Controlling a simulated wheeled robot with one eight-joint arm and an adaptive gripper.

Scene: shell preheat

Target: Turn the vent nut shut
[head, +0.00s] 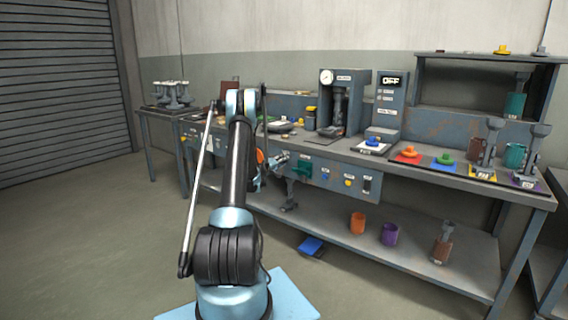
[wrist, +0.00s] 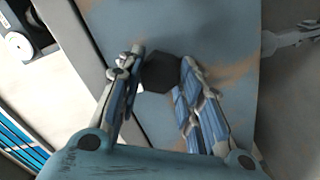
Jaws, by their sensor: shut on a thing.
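The vent nut (wrist: 165,74) is a dark, six-sided nut on a worn blue-grey panel, seen in the wrist view. My gripper (wrist: 161,62) has one finger on each side of it and is shut on it. The left fingertip touches the nut's left edge and the right finger lies along its right edge. In the head view, my own arm covers the gripper and I cannot make out the nut there.
The workbench (head: 405,165) carries a gauge press (head: 341,100), an OFF display unit (head: 388,100) and coloured knobs on pads. Cups stand on the lower shelf (head: 330,228). A blue object (head: 311,245) lies below the bench. The floor at left is clear.

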